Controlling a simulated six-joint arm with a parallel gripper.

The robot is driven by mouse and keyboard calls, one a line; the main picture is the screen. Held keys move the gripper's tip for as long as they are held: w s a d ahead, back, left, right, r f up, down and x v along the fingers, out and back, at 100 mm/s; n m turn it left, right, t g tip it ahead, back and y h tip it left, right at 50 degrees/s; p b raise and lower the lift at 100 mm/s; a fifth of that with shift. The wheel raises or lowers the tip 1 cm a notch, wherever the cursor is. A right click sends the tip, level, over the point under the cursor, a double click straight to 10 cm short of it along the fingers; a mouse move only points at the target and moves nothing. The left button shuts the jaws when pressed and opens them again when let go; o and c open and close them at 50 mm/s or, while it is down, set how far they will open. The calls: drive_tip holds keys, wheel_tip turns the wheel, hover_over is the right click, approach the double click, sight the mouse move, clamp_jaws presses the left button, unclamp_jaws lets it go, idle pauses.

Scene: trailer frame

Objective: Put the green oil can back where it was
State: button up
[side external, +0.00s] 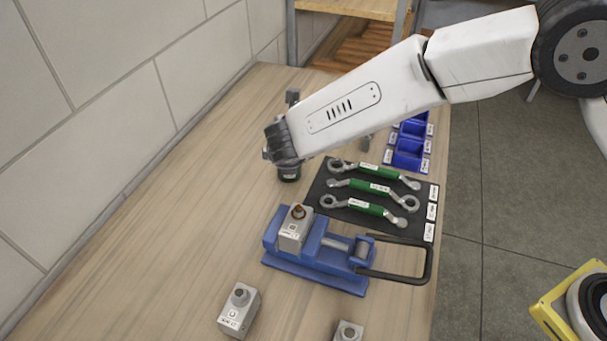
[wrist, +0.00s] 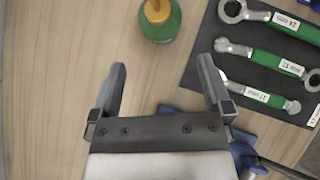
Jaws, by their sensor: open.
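The green oil can (wrist: 161,22) stands on the wooden bench, at the top of the wrist view, with a yellow-orange top. In that view my gripper (wrist: 161,68) is open and empty, its two fingers spread apart. The can lies beyond the fingertips, roughly in line with the gap, and apart from them. My fingers cannot be made out clearly there.
Three green-handled wrenches (side external: 370,187) lie on a black mat (side external: 337,212) right of the can. A blue vise (side external: 320,274) holds a grey block (side external: 296,228). Blue bins (side external: 408,152) stand behind. Another grey block (side external: 239,308) sits in front. The bench's left side (side external: 170,220) is clear.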

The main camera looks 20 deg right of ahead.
drive_tip(key=shift+s+a+r, duration=0.15)
drive_tip(key=shift+s+r, duration=0.25)
drive_tip(key=shift+r, duration=0.05)
idle(0.3)
drive_tip(key=s+d+m+g, duration=0.1)
drive_tip(key=s+d+m, duration=0.2)
drive_tip(key=d+m, duration=0.25)
drive_tip(key=s+d+r+m+g+y, duration=0.1)
drive_tip(key=s+d+m+g, duration=0.15)
drive_tip(key=d+m, duration=0.35)
drive_tip(key=s+d+m+g, duration=0.1)
drive_tip(key=s+d+m, duration=0.35)
drive_tip(key=d, duration=0.35)
drive_tip(key=s+d+m+y, duration=0.2)
drive_tip(key=s+d+m, duration=0.6)
drive_tip(key=s+m, duration=0.3)
drive_tip(key=m, duration=0.4)
drive_tip(key=shift+s+d+m, duration=0.3)
drive_tip(key=shift+s+d, duration=0.1)
